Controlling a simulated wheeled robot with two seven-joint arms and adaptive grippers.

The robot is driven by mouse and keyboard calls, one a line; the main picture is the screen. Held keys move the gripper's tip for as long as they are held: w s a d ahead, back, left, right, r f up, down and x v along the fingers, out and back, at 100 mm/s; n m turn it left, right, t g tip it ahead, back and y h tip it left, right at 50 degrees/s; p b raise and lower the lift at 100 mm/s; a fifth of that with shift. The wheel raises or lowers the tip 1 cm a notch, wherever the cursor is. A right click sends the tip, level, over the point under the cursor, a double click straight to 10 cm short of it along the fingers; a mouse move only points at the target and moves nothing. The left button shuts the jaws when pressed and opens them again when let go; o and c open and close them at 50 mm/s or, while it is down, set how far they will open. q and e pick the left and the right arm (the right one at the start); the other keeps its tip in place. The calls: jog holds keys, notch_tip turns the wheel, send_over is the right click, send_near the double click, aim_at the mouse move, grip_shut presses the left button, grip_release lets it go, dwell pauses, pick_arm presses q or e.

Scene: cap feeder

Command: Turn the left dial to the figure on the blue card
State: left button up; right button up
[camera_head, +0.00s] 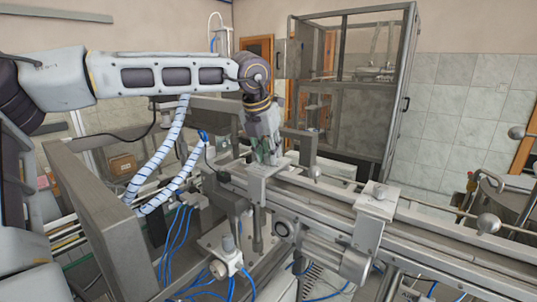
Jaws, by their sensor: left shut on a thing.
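My left gripper (266,156) points down onto the top of a pale metal block (270,170) on the machine rail. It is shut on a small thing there. Its fingers hide that thing, which by its place is the left dial. I see no blue card and cannot read any figures on the blocks. My right gripper is out of view.
The machine's long metal rail (330,205) runs from the middle to the lower right. A grey plate (95,215) and blue hoses (175,245) lie left of the block. Ball-ended levers (488,223) stick out at right. A glazed cabinet (350,110) stands behind.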

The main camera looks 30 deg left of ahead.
pick_arm(q)
jog(key=m+h, duration=0.1)
jog(key=m, duration=0.1)
jog(key=shift+m, duration=0.3)
jog(key=m+h+p, duration=0.1)
jog(key=m+p, duration=0.1)
jog(key=m, duration=0.1)
jog(key=shift+g, duration=0.3)
jog(key=m+h+p, duration=0.1)
jog(key=m, duration=0.1)
jog(key=m+g+p, duration=0.1)
jog(key=m+p, duration=0.1)
jog(key=m, duration=0.1)
jog(key=shift+a+h, duration=0.15)
jog(key=shift+h, duration=0.25)
jog(key=shift+w+m+g+h+p, duration=0.15)
jog(key=shift+m+g+p, duration=0.2)
jog(key=shift+m, duration=0.35)
jog(key=shift+s+m+g+h+p, duration=0.15)
jog(key=shift+m+p, duration=0.3)
jog(key=shift+m, duration=0.25)
jog(key=shift+w, duration=0.1)
jog(key=o, duration=1)
jog(key=shift+o, duration=0.2)
